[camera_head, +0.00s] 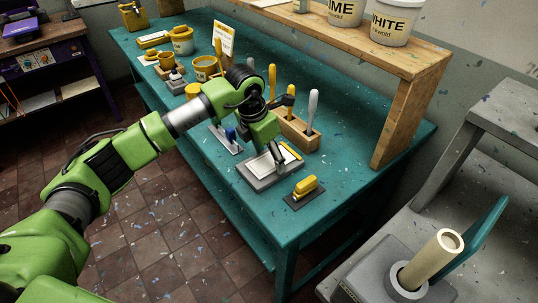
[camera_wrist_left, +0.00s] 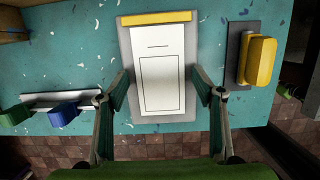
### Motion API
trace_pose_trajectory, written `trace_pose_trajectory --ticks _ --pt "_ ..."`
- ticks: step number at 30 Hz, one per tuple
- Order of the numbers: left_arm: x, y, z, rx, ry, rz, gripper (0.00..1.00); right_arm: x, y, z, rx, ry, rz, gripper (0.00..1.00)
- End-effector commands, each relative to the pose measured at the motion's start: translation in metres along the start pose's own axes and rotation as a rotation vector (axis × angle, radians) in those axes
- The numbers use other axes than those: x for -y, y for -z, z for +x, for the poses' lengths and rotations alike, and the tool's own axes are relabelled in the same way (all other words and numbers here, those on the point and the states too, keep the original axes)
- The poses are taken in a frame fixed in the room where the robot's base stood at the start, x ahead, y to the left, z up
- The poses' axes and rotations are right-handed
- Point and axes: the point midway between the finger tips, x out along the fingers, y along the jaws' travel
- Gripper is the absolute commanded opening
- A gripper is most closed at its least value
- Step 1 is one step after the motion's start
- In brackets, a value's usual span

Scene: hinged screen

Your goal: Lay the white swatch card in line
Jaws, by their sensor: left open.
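The white swatch card (camera_wrist_left: 161,67) lies flat on a grey board (camera_wrist_left: 126,45) under a yellow strip (camera_wrist_left: 157,18) at its far end. A thin black rectangle and a short line show on the white face. In the head view the card (camera_head: 263,168) is partly hidden behind my gripper, on the grey board (camera_head: 262,184) near the teal table's front edge. My left gripper (camera_head: 268,152) is over the card. My right gripper is out of view.
A yellow-handled tool (camera_head: 305,186) lies right of the board, a blue-handled one (camera_head: 229,139) left. A wooden holder (camera_head: 297,133) with upright handles stands behind. Yellow pots (camera_head: 205,68) fill the table's far left. A shelf (camera_head: 401,110) borders the right side.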

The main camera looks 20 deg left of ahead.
Motion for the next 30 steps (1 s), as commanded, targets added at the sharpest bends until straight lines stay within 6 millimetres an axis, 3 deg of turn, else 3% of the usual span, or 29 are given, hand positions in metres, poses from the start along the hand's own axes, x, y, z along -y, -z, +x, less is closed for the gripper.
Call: trace_pose_trajectory --ticks 20,30 --pt "0.0 -0.017 -0.064 0.001 -0.002 0.0 0.61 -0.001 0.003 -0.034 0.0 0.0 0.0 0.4" --pt "0.0 -0.017 -0.067 0.0 -0.001 0.0 0.61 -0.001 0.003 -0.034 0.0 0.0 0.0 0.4"
